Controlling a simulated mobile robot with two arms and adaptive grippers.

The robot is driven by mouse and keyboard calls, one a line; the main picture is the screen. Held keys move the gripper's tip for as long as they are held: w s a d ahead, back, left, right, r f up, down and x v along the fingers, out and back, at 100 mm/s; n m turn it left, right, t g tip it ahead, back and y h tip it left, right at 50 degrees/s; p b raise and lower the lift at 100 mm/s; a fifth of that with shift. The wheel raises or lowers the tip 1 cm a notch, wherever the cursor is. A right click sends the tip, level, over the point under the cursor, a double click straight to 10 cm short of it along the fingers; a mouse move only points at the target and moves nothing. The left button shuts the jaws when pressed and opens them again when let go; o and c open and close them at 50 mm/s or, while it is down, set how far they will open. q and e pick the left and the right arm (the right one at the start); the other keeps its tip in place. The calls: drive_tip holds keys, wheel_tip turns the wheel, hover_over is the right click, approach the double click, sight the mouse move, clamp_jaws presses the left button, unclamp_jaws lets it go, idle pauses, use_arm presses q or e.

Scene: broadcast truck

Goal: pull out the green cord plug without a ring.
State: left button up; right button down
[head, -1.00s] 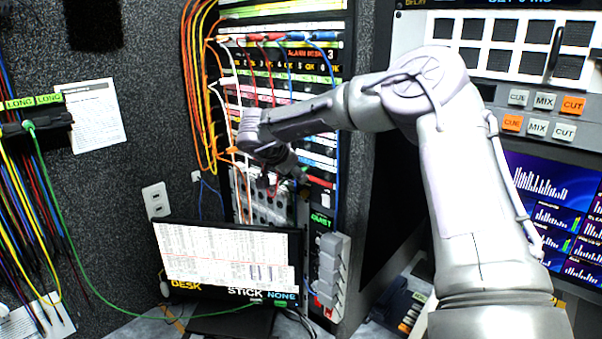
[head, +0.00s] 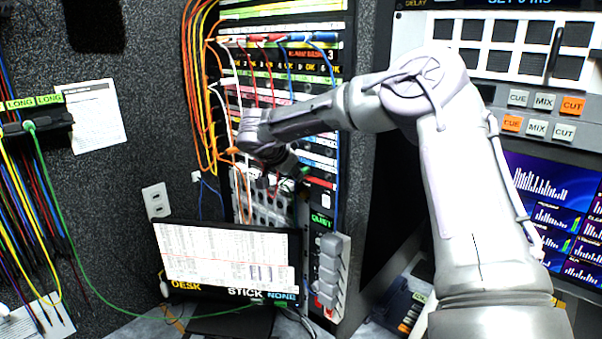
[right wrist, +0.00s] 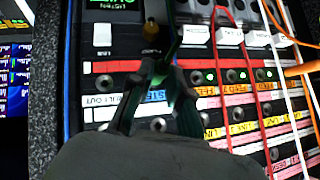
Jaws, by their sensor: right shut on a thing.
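My right gripper (right wrist: 160,85) is shut on a green cord plug (right wrist: 171,50) in front of the patch panel. The green cord shows as a dark green length between and above the fingertips in the right wrist view. The fingers hide the plug's tip, so I cannot tell whether it sits in a jack or whether it has a ring. In the head view my right gripper (head: 279,178) is at the lower panel, with a bit of green at its right side. Another green cord (head: 58,215) hangs from a holder at the left. My left gripper is not in view.
Red, blue, white and orange cords hang across the patch panel (head: 283,75), close to my right arm. A monitor (head: 228,262) stands below the gripper. Grey blocks (head: 329,272) stick out at its right. A black rack side is right of the panel.

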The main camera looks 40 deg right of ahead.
drive_tip(key=shift+s+a+b, duration=0.1)
drive_tip(key=shift+a+b, duration=0.45)
drive_tip(key=shift+a, duration=0.8)
idle(0.5)
drive_tip(key=shift+a, duration=0.35)
idle(0.4)
drive_tip(key=a+b, duration=0.1)
drive_tip(key=a, duration=0.2)
drive_tip(key=shift+s+a, duration=0.1)
drive_tip(key=shift+s, duration=0.1)
idle(0.4)
drive_tip(key=shift+s+a+b, duration=0.1)
drive_tip(key=shift+a+b, duration=0.2)
drive_tip(key=shift+a, duration=1.15)
